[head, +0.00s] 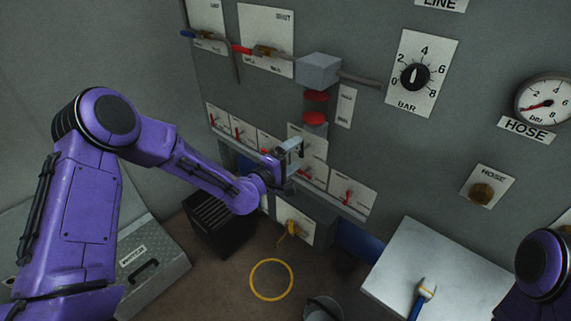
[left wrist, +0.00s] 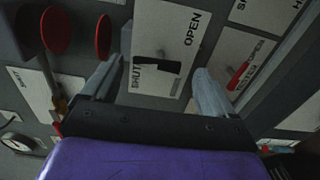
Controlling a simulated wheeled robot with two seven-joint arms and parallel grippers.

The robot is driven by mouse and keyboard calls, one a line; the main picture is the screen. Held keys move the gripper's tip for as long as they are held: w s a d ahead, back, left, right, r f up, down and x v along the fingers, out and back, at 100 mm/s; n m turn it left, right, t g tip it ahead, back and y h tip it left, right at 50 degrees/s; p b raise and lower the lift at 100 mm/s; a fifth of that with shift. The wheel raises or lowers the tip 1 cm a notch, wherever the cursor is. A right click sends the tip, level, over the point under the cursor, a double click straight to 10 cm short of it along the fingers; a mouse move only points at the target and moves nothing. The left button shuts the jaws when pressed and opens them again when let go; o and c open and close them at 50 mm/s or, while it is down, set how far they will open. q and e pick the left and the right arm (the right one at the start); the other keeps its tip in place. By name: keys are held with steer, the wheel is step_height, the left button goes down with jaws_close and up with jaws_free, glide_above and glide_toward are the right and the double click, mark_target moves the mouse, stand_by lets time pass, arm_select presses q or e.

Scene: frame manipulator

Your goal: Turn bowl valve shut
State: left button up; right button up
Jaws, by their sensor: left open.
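A white plate marked OPEN and SHUT (left wrist: 172,30) fills the middle of the left wrist view, with a dark handle (left wrist: 158,68) lying across it beside the word SHUT. I cannot read a bowl label on it. My left gripper (left wrist: 155,85) is open, with one finger on each side of the plate and handle; contact cannot be told. My right gripper is out of view; only part of that arm shows at right.
A row of small red-levered valves (head: 347,195) runs along the panel beside the gripper. A yellow-handled valve (head: 292,230) sits below. A white-topped table (head: 420,260) stands at lower right, a grey box (head: 150,265) at lower left. A grey pipe (head: 360,78) crosses above.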

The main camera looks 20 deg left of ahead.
arm_select(q)
steer(key=v, duration=0.6)
steer(key=shift+s+b, duration=0.25)
steer(key=shift+b, duration=0.1)
steer(key=s+a+f+m+g+y, duration=0.25)
steer(key=s+f, duration=0.25)
steer(key=f, duration=0.3)
steer(key=s+a+f+m+g+y, duration=0.1)
steer(key=s+f+g+y, duration=0.2)
steer(key=s+f, duration=0.35)
steer(key=s+a+f+m+g+y, duration=0.2)
steer(key=s+f+g, duration=0.2)
steer(key=s+f, duration=0.3)
steer(key=s+a+f+m+g+y, duration=0.2)
steer(key=s+f+g, duration=0.2)
steer(key=s, duration=1.3)
step_height(320, 180, down, 3)
steer(key=shift+s+a, duration=0.15)
steer(key=shift+s, duration=0.15)
